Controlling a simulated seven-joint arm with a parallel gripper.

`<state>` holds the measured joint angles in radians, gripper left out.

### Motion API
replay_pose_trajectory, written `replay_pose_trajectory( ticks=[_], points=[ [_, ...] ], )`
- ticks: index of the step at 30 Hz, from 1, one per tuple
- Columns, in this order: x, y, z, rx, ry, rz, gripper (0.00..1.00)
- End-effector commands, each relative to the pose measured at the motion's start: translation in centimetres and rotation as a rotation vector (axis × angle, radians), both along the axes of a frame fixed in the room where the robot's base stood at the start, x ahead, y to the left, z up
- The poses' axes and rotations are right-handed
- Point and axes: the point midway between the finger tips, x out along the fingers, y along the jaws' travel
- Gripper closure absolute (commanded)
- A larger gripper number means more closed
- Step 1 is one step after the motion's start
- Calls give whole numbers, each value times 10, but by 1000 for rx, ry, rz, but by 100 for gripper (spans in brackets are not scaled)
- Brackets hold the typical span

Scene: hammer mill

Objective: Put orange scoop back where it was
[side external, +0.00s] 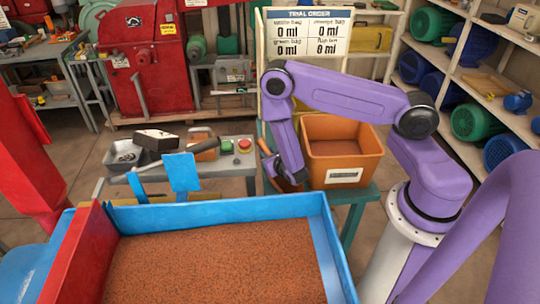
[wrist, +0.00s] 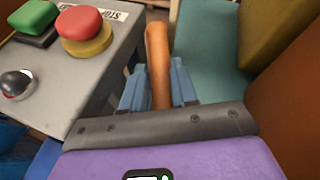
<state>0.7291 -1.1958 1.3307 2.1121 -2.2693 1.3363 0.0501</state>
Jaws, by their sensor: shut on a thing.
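My gripper (wrist: 159,88) is shut on the orange scoop's handle (wrist: 157,50), with a blue finger on each side of it. The handle points away from the wrist; the rest of the scoop is out of sight in the wrist view. In the side view, my gripper (side external: 288,181) hangs low beside the left wall of the orange bin (side external: 372,163). A small part of the orange scoop (side external: 269,166) shows just left of the gripper there. The bin is filled with brown granules and stands on a teal stand (side external: 358,198).
A grey control table (side external: 232,163) with a red button (side external: 244,145) and a green button stands close left of the gripper. A large blue trough (side external: 200,216) of brown granules is in front. An order board (side external: 307,32) stands behind.

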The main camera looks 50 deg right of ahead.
Motion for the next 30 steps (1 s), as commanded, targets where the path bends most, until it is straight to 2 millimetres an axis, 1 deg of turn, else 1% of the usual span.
replay_pose_trajectory(
  ticks=[4, 5, 6, 7, 17, 20, 25, 30],
  points=[
    [0, 0, -1, -1, 0, 0, 100],
    [0, 0, -1, 0, 1, 0, 69],
    [0, 0, -1, 0, 1, 0, 56],
    [0, 0, -1, 0, 1, 0, 46],
    [0, 0, 0, 0, 0, 0, 46],
    [-5, 4, 2, 0, 3, 4, 46],
    [-25, 15, 13, -3, 4, 7, 46],
    [-54, 30, 28, -4, 4, 10, 46]
  ],
)
